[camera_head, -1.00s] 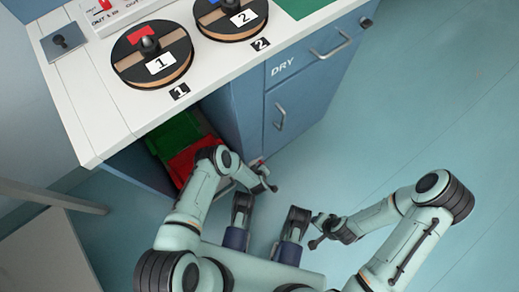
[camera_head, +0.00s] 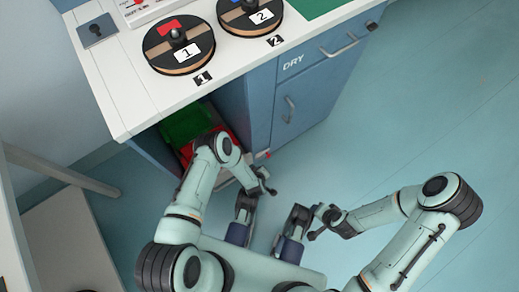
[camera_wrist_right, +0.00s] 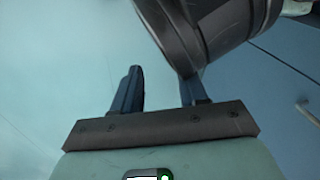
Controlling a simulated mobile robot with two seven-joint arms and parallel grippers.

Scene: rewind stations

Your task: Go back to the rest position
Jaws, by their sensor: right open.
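My left arm is bent, with its elbow in front of the open cabinet bay. The left gripper (camera_head: 265,184) hangs low near the front of my body, and its jaw gap is too small to judge. My right arm is bent out to the right, and its right gripper (camera_head: 318,222) points inward, a little apart from the left one. In the right wrist view the right gripper (camera_wrist_right: 158,88) has two dark blue fingers spread apart with nothing between them. A dark grey rounded part behind them looks like mine.
The white worktop (camera_head: 122,98) carries round station 1 (camera_head: 180,68) and station 2 (camera_head: 250,33). Below are a blue DRY cabinet (camera_head: 305,95), a green bin (camera_head: 185,122) and a red bin (camera_head: 228,132). Another table edge (camera_head: 12,235) stands at left. The floor at right is clear.

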